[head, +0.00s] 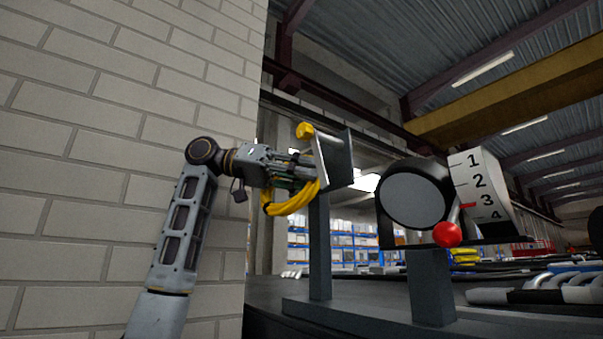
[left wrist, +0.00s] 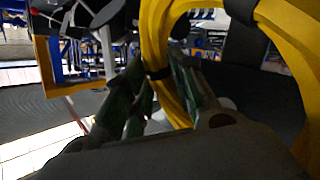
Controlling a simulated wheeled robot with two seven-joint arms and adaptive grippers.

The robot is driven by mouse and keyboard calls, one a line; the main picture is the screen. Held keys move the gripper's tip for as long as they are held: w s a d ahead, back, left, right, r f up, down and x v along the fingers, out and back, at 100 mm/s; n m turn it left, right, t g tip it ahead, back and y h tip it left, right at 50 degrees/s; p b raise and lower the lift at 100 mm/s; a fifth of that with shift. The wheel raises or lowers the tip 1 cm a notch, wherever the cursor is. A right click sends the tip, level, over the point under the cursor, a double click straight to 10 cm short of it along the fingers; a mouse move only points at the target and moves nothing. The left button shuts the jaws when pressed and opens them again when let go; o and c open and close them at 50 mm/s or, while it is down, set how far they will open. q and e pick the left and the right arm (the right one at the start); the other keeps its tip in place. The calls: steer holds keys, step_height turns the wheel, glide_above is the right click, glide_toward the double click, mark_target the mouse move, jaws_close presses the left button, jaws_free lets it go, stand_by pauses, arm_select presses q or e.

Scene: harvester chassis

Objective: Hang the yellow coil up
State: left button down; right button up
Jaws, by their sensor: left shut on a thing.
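The yellow coil (head: 290,202) is in my left gripper (head: 302,168), at the left of the post-mounted plate. The coil hangs below and around the fingers. In the left wrist view the coil (left wrist: 153,40) is large, with dark bands around it, and passes between the fingers of the left gripper (left wrist: 160,78). A yellow peg-like piece (head: 304,130) shows at the upper left edge of the grey plate (head: 337,160), above the gripper. Whether the coil touches the plate cannot be told. My right gripper is not in view.
A grey post (head: 319,245) carries the plate. To its right stand a round dark-rimmed disc (head: 412,200), a dial numbered 1 to 4 (head: 482,188) and a red-knobbed lever (head: 447,234). A white brick wall (head: 80,130) is at the left. Blue shelving stands behind.

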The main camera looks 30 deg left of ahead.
arm_select(q)
steer(key=shift+w+f, duration=0.25)
steer(key=shift+w, duration=0.15)
stand_by(0.4)
steer(key=c, duration=1.1)
jaws_free()
steer(key=shift+s+d+r, duration=0.1)
